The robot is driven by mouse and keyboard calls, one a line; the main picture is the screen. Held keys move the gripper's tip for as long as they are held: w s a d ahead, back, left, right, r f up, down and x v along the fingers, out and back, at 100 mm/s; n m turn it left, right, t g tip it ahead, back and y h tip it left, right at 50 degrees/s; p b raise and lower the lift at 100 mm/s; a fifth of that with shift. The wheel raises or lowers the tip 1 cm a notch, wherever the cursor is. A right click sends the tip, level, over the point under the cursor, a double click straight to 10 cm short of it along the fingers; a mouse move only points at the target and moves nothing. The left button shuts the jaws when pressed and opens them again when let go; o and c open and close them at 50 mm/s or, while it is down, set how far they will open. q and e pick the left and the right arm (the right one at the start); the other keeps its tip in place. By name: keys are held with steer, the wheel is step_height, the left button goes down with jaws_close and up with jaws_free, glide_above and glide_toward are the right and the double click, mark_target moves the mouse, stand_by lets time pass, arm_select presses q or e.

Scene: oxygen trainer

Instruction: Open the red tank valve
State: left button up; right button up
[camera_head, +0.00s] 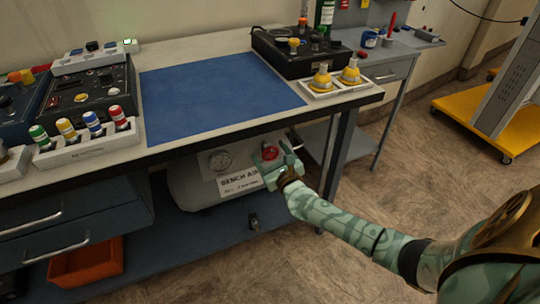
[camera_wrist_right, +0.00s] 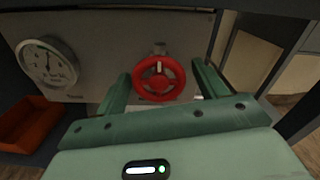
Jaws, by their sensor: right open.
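The red tank valve is a round spoked handwheel (camera_wrist_right: 159,79) on a short metal stem at the front of the grey bench air tank (camera_wrist_right: 105,65). In the head view the red wheel (camera_head: 270,153) shows partly, with my right gripper close around it, and the tank (camera_head: 186,184) sits under the workbench. My right gripper (camera_wrist_right: 160,88) is open, with one green finger on each side of the wheel. I cannot tell whether either finger touches it. My left gripper is not in view.
A round pressure gauge (camera_wrist_right: 47,62) is left of the wheel. The workbench (camera_head: 240,122) overhangs the tank, and its dark leg (camera_head: 339,150) stands right of my gripper. An orange bin (camera_head: 87,262) lies on the lower shelf at left. The floor at front right is open.

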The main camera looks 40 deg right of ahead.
steer(key=shift+c, duration=0.9)
steer(key=c, duration=0.8)
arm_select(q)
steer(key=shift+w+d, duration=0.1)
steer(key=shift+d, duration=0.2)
